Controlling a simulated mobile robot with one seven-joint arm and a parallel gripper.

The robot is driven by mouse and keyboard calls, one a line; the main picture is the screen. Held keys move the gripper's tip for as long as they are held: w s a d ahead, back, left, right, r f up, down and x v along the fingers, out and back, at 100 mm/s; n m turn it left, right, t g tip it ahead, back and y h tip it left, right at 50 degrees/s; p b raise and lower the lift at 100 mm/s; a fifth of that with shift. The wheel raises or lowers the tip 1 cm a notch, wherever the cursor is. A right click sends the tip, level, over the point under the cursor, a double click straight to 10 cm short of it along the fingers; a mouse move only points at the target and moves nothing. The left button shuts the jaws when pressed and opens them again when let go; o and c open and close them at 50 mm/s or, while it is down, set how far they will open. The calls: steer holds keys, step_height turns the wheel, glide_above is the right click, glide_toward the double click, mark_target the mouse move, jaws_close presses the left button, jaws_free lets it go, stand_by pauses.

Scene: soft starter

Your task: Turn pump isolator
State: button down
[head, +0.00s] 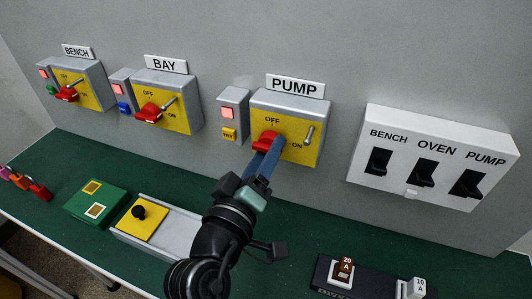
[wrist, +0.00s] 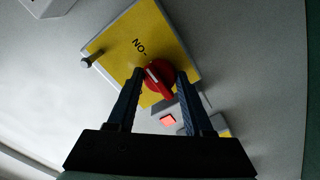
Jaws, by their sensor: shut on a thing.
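The pump isolator is a yellow-faced grey box (head: 299,144) under the PUMP sign (head: 295,86), marked OFF at the top and ON at the right. Its red knob (head: 265,138) is partly covered by my gripper (head: 264,156) in the head view. In the wrist view the red knob (wrist: 162,83) sits between the two fingertips of my gripper (wrist: 160,74), which is shut on it. A pale line shows on the knob; its exact setting is hard to tell. A small metal lever (head: 308,134) stands at the right of the yellow face (wrist: 158,38).
Left of the isolator is a grey box with a lit red lamp (head: 230,114) and a yellow TRY button (head: 229,134). BAY (head: 178,118) and BENCH (head: 88,90) isolators hang further left. A white three-switch panel (head: 440,137) is at right. Below is a green bench (head: 290,225).

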steer(key=shift+c, duration=1.5)
jaws_free()
steer(key=shift+s, duration=0.1)
steer(key=b+v, duration=0.2)
steer(key=v, duration=1.1)
steer(key=w+d+r+m+t+y+p, duration=0.1)
steer(key=w+d+r+m+t+p, duration=0.15)
steer(key=r, duration=0.95)
steer(key=w+d+r+m+t+y+p, duration=0.1)
steer(key=w+r+m+t+p, duration=0.15)
steer(key=r, duration=0.95)
steer(key=s+d+r+m+t+y+p, duration=0.1)
steer(key=s+r+t+p, duration=0.1)
steer(key=r, duration=0.8)
steer(key=s+d+r+m+t+y+p, duration=0.1)
steer(key=s+d+r+t+p, duration=0.1)
steer(key=r, duration=0.8)
steer(key=shift+s+d+r+t+y, duration=0.3)
steer(key=shift+s+t, duration=0.15)
steer(key=shift+t, duration=0.05)
